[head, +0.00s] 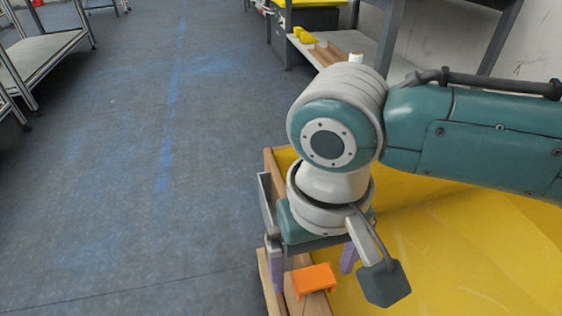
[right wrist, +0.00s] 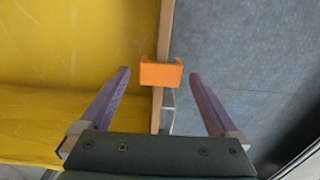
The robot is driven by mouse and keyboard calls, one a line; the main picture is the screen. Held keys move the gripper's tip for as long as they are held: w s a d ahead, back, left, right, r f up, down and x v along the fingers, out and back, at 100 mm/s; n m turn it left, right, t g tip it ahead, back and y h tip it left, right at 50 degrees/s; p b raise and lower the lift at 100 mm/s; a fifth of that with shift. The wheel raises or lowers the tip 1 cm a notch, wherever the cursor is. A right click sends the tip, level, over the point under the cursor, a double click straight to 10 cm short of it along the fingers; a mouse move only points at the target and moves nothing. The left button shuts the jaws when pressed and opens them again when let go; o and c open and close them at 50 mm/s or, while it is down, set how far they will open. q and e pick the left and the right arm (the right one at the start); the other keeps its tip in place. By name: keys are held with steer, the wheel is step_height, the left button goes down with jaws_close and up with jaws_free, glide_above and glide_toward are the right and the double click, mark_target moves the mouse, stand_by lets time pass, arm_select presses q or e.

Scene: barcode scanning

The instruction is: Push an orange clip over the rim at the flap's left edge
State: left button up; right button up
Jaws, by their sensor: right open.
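The orange clip (head: 314,280) sits at the wooden rim (head: 274,296) along the left edge of the yellow flap (head: 450,245). In the right wrist view the clip (right wrist: 160,74) lies across the narrow rim (right wrist: 164,35), with its ends reaching to both sides; how far down it sits cannot be told. My right gripper (head: 311,272) is open above the rim. Its two purple fingers stand on either side of the clip, apart from it in the right wrist view (right wrist: 159,76). My left gripper is not in view.
Bare blue-grey floor (head: 130,170) lies left of the rim. A metal-framed rack (head: 40,55) stands at the far left. A workbench shelf (head: 345,45) with yellow and brown items is at the back. A grey metal piece (head: 265,200) stands beside the rim.

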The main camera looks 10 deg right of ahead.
mark_target(314, 273)
step_height(314, 273, up, 10)
steer(key=p, duration=0.5)
steer(key=shift+p, duration=0.35)
